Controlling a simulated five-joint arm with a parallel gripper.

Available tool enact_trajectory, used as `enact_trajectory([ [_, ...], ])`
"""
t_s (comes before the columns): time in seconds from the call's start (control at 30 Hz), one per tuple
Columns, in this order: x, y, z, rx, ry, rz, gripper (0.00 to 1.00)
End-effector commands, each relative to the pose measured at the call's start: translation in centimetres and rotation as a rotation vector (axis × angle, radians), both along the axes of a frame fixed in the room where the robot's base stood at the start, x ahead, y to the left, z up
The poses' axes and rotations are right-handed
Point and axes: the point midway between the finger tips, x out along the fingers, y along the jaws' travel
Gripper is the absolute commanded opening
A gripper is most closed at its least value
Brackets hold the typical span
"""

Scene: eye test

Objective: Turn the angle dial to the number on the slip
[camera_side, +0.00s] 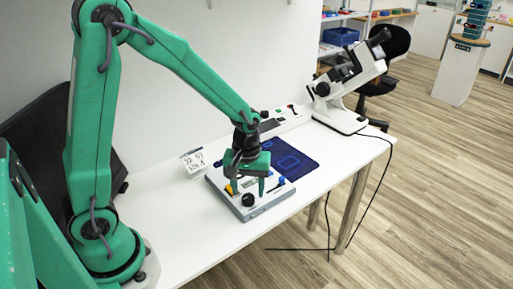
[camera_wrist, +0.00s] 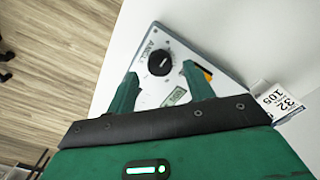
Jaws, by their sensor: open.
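The angle dial is a round black knob (camera_wrist: 160,62) on a light panel lettered "ANGLE" in the wrist view. It also shows at the front corner of the device (camera_side: 248,200) in the side view. My gripper (camera_side: 248,188) is open above the device, fingers pointing down. In the wrist view my gripper (camera_wrist: 160,69) has its fingertips apart, with the dial showing between and slightly beyond them. I cannot tell whether they touch it. The slip (camera_wrist: 277,100) shows "32" and "105", partly cut off. It stands left of the device in the side view (camera_side: 194,162), with several numbers.
A small greenish display (camera_wrist: 175,96) and a yellow-orange part (camera_wrist: 206,73) sit near the dial. A blue knob (camera_side: 281,182) is on the device's right. A blue mat (camera_side: 304,165) lies behind; a white microscope (camera_side: 345,80) stands at the table's far end. The front left tabletop is clear.

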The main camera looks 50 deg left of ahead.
Motion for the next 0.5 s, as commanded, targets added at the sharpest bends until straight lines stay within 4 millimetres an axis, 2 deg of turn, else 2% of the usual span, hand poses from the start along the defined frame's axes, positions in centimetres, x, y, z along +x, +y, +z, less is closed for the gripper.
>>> enact_trajectory([
  [0.23, 0.0, 0.0, -2.3, 0.000, 0.003, 0.000, 0.52],
  [0.5, 0.0, 0.0, -2.8, 0.000, 0.000, 0.000, 0.52],
])
